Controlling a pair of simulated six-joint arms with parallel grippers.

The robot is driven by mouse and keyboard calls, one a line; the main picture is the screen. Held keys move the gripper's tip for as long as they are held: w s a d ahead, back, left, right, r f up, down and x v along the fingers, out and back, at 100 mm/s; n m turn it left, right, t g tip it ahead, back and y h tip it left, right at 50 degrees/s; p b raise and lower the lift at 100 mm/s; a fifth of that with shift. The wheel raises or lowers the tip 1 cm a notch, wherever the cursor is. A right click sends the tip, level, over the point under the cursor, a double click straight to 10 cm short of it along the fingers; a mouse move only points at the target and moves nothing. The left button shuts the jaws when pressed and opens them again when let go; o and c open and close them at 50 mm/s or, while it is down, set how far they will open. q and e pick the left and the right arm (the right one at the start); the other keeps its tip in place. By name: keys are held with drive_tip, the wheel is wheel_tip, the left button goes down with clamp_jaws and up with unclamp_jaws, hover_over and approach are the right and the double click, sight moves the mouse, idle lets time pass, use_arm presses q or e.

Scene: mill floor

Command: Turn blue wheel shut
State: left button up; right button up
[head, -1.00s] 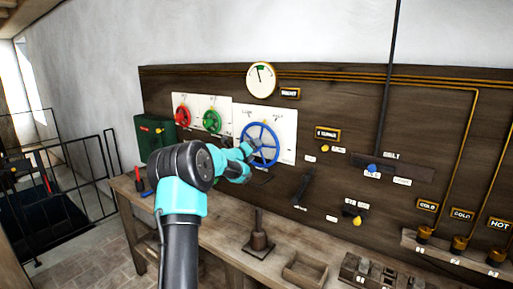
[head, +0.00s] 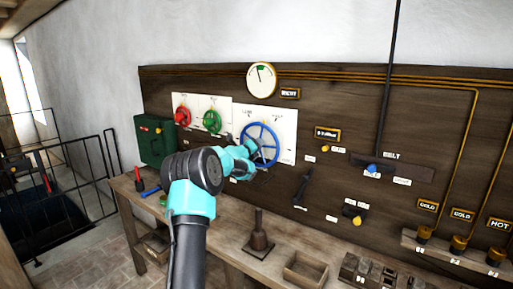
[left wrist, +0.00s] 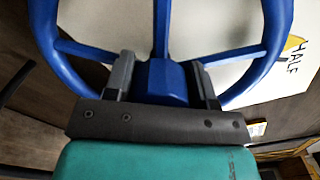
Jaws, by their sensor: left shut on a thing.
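The blue wheel (head: 261,128) is mounted on a white plate (head: 289,132) on the wooden panel, to the right of a green wheel and a red wheel. My left gripper (head: 253,150) reaches it from the front and covers its lower left part and middle. In the left wrist view, the two grey fingers of my left gripper (left wrist: 164,78) stand on either side of the wheel's blue central block (left wrist: 161,82), shut on it. Spokes and part of the blue rim (left wrist: 273,40) show around it. A "HALF" label (left wrist: 292,62) with a yellow mark is beside the rim. My right gripper is not in view.
A red wheel (head: 181,116) and a green wheel (head: 212,121) are close on the left. A round gauge (head: 261,79) is above. A dark lever (head: 302,187) is at the lower right. The bench (head: 221,234) below holds a small open wooden box (head: 305,270).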

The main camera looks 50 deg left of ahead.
use_arm(q)
drive_tip(key=shift+c, duration=1.4)
drive_tip(key=shift+n, duration=0.6)
drive_tip(key=n, duration=0.3)
drive_tip(key=shift+n, duration=0.3)
drive_tip(key=n, duration=1)
drive_tip(key=shift+f+n, duration=0.1)
drive_tip(key=shift+n, duration=0.2)
drive_tip(key=n, duration=0.4)
drive_tip(key=shift+n, duration=0.4)
